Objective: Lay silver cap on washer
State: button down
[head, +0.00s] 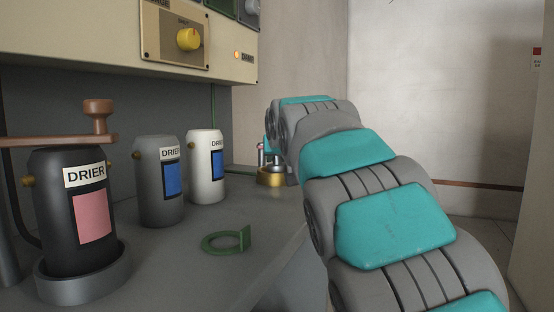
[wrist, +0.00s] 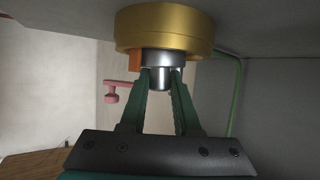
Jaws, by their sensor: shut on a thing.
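A silver cap (wrist: 158,78) is between the two green fingers of my gripper (wrist: 160,80) in the wrist view. The gripper is shut on it. The silver part meets a wide gold round base (wrist: 165,27), which also shows in the head view (head: 269,180) at the far end of the counter. I cannot tell whether cap and base are separate. A flat green ring with an upright tab (head: 222,242), which looks like the washer, lies on the counter, well apart from the gripper. In the head view my arm hides most of the gripper and cap.
A black drier bottle (head: 54,205) stands in a grey dish at the left, with a brown handled bar on top. Grey (head: 150,205) and white (head: 206,190) drier bottles stand behind. A beige panel (head: 100,40) overhangs them. The counter around the green ring is clear.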

jog(key=c, duration=0.6)
grip_release()
jog(key=shift+f, duration=0.1)
jog(key=shift+c, duration=0.2)
jog(key=v, duration=1.2)
